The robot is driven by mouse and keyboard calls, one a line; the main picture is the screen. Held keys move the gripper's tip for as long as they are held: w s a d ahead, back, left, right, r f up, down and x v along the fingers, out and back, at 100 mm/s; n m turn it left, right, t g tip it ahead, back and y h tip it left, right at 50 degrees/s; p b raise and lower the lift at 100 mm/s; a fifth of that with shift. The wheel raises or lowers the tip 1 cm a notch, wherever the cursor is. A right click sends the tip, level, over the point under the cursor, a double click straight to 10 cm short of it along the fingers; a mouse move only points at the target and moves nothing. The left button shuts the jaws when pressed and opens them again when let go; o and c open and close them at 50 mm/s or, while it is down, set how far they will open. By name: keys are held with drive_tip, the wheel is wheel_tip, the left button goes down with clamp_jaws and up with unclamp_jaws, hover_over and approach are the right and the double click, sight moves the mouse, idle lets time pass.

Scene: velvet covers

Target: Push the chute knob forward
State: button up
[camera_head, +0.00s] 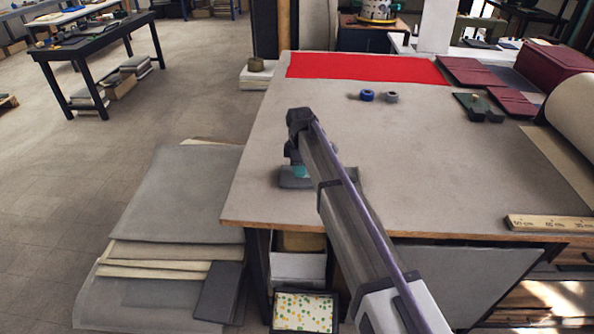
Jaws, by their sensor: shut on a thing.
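A low grey device (290,183), which looks like the chute, sits on the near left part of the workbench. It also shows on the right side of my arm. A small teal part shows at its middle, beside the arm. My gripper (296,164) points down over this device from the dark wrist above. It is shut on what seems to be the chute knob. The fingertips and the knob are small and mostly hidden by my arm, so their exact contact cannot be made out.
The workbench (440,170) is clear in its middle. A red sheet (365,67) lies at the back, with a blue ring (367,95) and a grey ring (391,97) before it. Dark red covers (512,101), a pale roll (578,110) and a wooden ruler (550,223) lie right.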

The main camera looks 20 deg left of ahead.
drive_tip(key=shift+w+d, duration=0.2)
drive_tip(key=shift+d, duration=0.55)
drive_tip(key=shift+w+d, duration=0.2)
drive_tip(key=shift+d, duration=0.55)
drive_tip(key=o, duration=1.4)
drive_tip(key=shift+o, duration=0.2)
wheel_tip(320, 180, up, 7)
drive_tip(key=p, duration=0.7)
drive_tip(key=shift+r, duration=0.15)
